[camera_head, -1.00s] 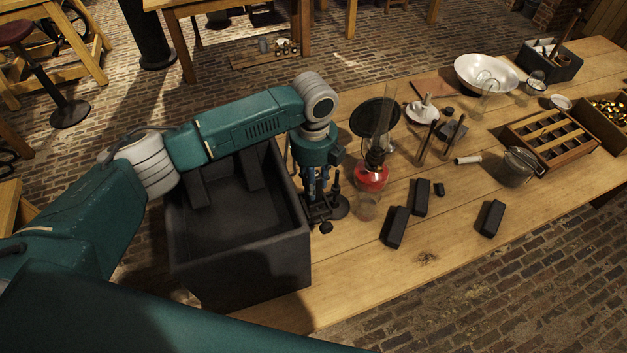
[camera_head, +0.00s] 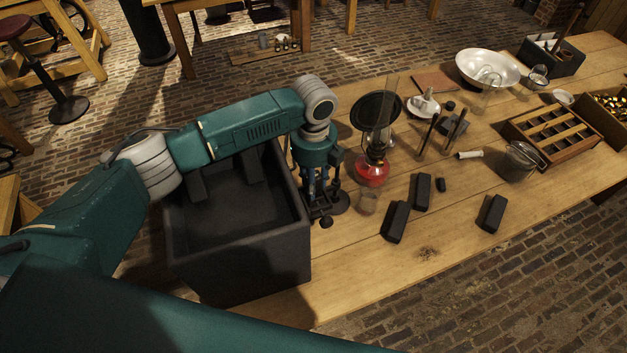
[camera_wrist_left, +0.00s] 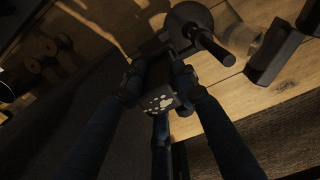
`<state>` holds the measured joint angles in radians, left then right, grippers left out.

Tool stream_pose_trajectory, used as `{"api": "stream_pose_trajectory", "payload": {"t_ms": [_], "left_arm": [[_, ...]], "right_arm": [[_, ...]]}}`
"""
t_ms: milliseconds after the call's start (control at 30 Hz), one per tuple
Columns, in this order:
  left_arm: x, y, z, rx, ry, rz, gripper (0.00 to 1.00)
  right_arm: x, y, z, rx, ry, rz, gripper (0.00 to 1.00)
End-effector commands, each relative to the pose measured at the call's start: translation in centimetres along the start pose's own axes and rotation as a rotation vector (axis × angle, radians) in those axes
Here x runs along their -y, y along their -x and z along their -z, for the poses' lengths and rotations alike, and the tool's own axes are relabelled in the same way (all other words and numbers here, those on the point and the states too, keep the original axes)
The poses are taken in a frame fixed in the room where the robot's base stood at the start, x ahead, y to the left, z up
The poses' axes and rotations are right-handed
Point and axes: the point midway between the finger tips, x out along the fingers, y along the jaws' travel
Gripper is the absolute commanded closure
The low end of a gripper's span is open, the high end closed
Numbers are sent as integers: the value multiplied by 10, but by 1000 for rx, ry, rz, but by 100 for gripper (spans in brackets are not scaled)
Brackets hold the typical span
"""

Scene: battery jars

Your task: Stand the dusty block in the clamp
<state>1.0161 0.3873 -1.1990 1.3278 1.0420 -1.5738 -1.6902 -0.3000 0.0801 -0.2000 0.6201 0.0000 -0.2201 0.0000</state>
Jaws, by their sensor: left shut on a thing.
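My left gripper (camera_head: 318,196) points down over the table's left end, close beside the dark bin. The fingers hide most of the block and clamp, so I cannot tell whether the block sits in the jaws. My right gripper is out of view.
A large dark bin (camera_head: 240,268) stands left of the clamp. A red oil lamp (camera_head: 371,172) and a small glass (camera_head: 368,203) are close on the right. Several dark blocks (camera_head: 422,192) lie further right. The table's front edge is mostly clear.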

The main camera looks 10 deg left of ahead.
Motion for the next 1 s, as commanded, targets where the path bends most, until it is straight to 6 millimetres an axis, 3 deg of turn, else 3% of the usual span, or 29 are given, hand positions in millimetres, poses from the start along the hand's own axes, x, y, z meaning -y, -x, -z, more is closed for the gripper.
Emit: {"api": "stream_pose_trajectory", "payload": {"t_ms": [333,367,433,467,767,1000], "left_arm": [[1,-9,0,0,-1,2,100],[1,-8,0,0,-1,2,64],[1,-8,0,0,-1,2,51],[0,-8,0,0,-1,1,48],[0,-7,0,0,0,0,48],[1,26,0,1,-2,4,48]], "right_arm": [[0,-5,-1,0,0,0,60],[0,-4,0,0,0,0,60],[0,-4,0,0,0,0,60],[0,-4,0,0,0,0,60],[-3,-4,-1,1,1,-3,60],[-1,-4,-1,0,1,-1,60]]}}
